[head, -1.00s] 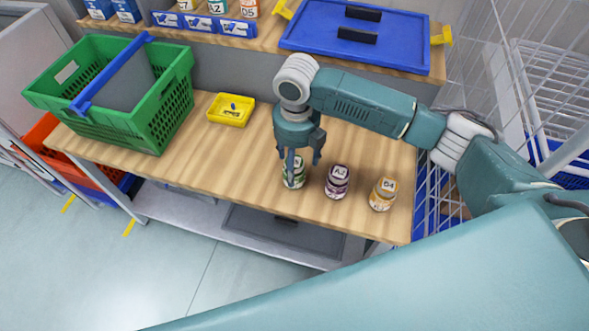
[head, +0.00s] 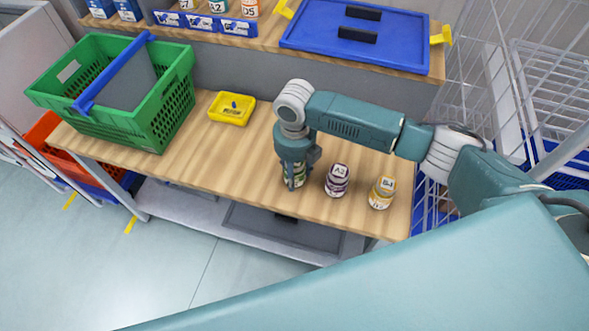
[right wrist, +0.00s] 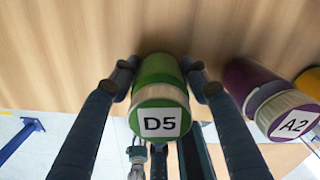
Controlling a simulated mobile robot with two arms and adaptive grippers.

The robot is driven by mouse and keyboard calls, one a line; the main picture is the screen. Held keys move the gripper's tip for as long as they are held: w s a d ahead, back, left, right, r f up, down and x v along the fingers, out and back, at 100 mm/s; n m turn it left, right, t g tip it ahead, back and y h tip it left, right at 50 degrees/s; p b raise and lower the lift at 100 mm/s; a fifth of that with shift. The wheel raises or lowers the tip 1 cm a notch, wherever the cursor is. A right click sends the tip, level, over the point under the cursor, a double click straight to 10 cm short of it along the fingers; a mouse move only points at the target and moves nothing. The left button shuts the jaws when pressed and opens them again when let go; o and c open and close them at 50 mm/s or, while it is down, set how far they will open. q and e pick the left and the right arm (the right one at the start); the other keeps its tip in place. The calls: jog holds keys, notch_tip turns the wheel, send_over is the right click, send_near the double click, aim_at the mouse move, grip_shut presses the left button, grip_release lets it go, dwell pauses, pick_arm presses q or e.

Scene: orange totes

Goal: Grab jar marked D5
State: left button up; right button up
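The jar marked D5 (right wrist: 158,92) is green with a white-topped lid and stands upright on the wooden table. In the head view the D5 jar (head: 298,180) is largely hidden by my right gripper (head: 301,172). In the right wrist view the fingers of my right gripper (right wrist: 159,75) are on both sides of the jar and appear to touch it. A small gripper-like shape (right wrist: 137,157) below the jar may be my left gripper; its fingers are too small to judge. My left gripper is not in the head view.
A purple jar marked A2 (head: 337,180) and a yellow-orange jar (head: 382,193) stand just right. A yellow tray (head: 232,109) and a green crate (head: 165,115) are left. A blue lid (head: 400,40) and labelled bottles (head: 250,9) are on the shelf behind. White wire racks stand right.

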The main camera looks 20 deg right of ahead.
jog(key=c, duration=0.3)
jog(key=shift+c, duration=0.2)
jog(key=shift+r, duration=0.1)
